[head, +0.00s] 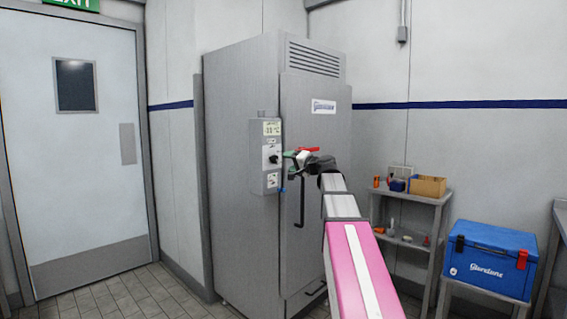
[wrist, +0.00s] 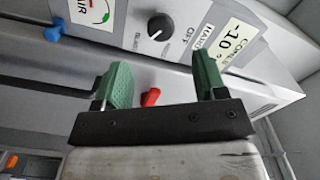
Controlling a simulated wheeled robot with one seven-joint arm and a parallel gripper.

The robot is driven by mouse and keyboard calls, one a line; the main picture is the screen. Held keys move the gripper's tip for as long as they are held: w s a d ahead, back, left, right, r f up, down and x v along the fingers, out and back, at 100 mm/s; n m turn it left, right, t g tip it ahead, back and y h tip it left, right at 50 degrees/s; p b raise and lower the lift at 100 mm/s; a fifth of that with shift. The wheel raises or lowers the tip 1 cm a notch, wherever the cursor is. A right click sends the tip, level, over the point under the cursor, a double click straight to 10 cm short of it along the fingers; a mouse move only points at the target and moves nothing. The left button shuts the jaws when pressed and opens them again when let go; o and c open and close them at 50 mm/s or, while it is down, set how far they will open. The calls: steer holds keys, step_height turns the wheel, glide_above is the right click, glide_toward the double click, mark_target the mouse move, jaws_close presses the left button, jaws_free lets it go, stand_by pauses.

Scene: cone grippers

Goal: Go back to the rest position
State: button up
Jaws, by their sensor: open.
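My gripper (head: 288,155) is at the end of my outstretched arm, at the right edge of the grey control box on the tall freezer's front. In the wrist view its two green fingers (wrist: 163,72) stand apart with nothing held between them. The box's black dial (wrist: 161,27) lies beyond the fingers; it also shows in the head view (head: 273,160). The fingers look apart from the dial. A small red piece (wrist: 151,97) shows behind the gap between the fingers; I cannot tell what it belongs to.
The grey freezer (head: 240,220) has a dark vertical handle (head: 301,205) just below my gripper. A shelf (head: 405,200) with small items and a blue cooler box (head: 490,260) stand at the right. A door (head: 80,170) is at the left, with clear tiled floor before it.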

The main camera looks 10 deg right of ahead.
steer(key=shift+s+d, duration=0.35)
steer(key=shift+s, duration=0.15)
steer(key=s+a+f+n+g+h, duration=0.1)
steer(key=s+a+f+g, duration=0.15)
steer(key=f, duration=0.85)
steer(key=s+a+f+g+h, duration=0.2)
steer(key=s+f+g, duration=0.1)
steer(key=f, duration=0.9)
steer(key=s+a+f+n+g+h, duration=0.1)
steer(key=s+a+f+g, duration=0.15)
steer(key=f, duration=0.85)
steer(key=s+d+f+n+g+h, duration=0.1)
steer(key=s+f+n+g+h, duration=0.2)
steer(key=s+f, duration=1.8)
step_height(320, 180, down, 2)
steer(key=g+h, duration=0.3)
steer(key=shift+g+h, duration=0.3)
